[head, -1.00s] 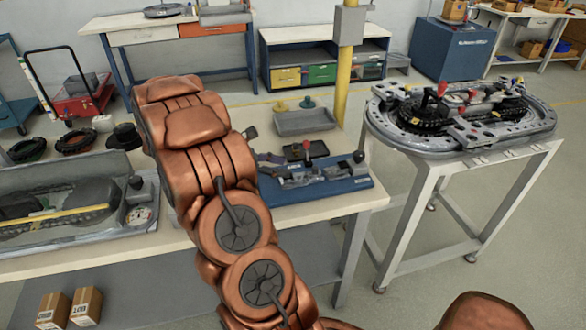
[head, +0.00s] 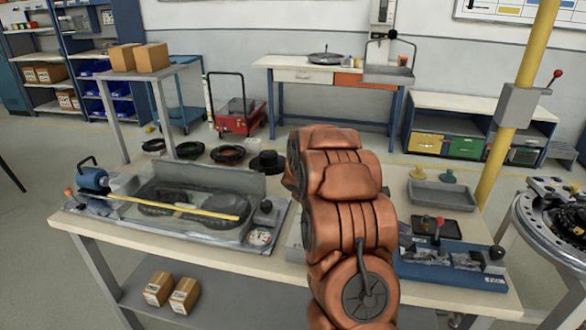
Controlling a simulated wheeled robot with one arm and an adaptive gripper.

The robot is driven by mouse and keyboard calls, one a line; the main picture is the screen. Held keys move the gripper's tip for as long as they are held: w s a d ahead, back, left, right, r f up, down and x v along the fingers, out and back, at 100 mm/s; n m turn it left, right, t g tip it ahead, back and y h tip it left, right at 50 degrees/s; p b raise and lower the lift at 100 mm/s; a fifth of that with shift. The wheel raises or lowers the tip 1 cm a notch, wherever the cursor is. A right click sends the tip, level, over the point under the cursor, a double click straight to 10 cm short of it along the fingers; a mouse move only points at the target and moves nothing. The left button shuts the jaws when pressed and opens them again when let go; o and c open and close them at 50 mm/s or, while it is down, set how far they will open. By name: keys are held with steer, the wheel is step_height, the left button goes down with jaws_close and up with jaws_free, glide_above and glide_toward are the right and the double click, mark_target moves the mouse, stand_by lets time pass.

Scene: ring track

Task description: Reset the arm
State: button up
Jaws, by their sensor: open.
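My copper-coloured arm rises from the bottom of the head view and stands in front of the long workbench (head: 270,272). Its upper links hide the middle of the bench. My gripper is not in view; the arm's far end is hidden behind its own links or outside the picture.
On the bench are a grey fixture tray (head: 205,235) with a yellow bar, a blue fixture (head: 455,268) and a grey bin (head: 442,195). The ring track table (head: 555,225) is cut off at right. A yellow post (head: 520,100) stands behind. Floor is open at left.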

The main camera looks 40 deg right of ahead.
steer(key=shift+a+r, duration=0.2)
steer(key=shift+a, duration=0.2)
steer(key=s+a+r+m+t+y, duration=0.2)
steer(key=s+a+y, duration=0.1)
steer(key=a, duration=1)
steer(key=s+a+r+m+t+y+p, duration=0.1)
steer(key=s+a+r+m+t+y, duration=0.2)
steer(key=a, duration=1.1)
steer(key=s+a+r+m+t+y+p, duration=0.1)
steer(key=s+a, duration=0.4)
steer(key=a, duration=0.8)
steer(key=shift+s+a+r+m+t+y, duration=0.35)
steer(key=shift+r+m+t+y, duration=0.3)
steer(key=shift+m+t+y, duration=0.45)
steer(key=shift+d, duration=0.1)
steer(key=shift+c, duration=0.5)
steer(key=shift+d, duration=0.15)
